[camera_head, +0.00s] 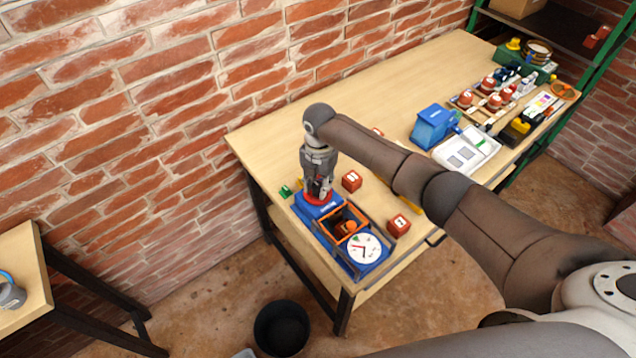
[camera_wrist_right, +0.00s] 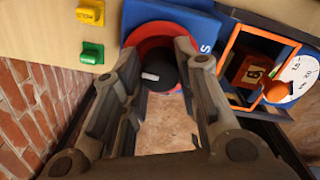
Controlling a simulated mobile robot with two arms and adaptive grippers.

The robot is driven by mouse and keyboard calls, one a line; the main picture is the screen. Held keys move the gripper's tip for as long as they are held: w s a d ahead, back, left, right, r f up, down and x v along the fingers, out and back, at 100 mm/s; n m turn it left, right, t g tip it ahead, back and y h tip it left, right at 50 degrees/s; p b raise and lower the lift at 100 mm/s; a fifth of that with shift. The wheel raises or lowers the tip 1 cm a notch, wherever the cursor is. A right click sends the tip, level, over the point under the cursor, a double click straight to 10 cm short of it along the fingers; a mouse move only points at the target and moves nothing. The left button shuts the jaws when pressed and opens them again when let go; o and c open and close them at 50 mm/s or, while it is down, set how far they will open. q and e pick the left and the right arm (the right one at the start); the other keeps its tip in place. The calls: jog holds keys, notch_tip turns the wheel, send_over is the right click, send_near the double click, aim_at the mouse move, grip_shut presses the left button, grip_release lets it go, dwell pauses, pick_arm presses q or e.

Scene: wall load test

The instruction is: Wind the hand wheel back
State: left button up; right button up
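The hand wheel (camera_wrist_right: 137,36) is a red ring on a blue block (camera_head: 311,207) at the table's near left corner. A black knob (camera_wrist_right: 160,74) with a small white mark is in front of the ring in the right wrist view. My right gripper (camera_head: 319,197) points down over the wheel. In the right wrist view its fingers (camera_wrist_right: 157,58) stand apart, one on each side of the knob; firm contact is not visible. The fingers hide part of the ring. A white dial (camera_head: 364,248) with red marks lies at the unit's other end. My left gripper is not in view.
An orange-rimmed bin (camera_head: 335,230) holding a red block lies between wheel and dial. Red cubes (camera_head: 351,181) (camera_head: 398,225) and a green piece (camera_head: 286,191) are close by. A blue box (camera_head: 434,126) and white tray (camera_head: 466,152) are farther right.

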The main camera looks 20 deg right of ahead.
aim_at(319, 185)
jog(key=o, duration=0.4)
jog(key=shift+r, duration=0.15)
notch_tip(319, 185, up, 12)
dwell(0.3)
jog(key=shift+d, duration=0.1)
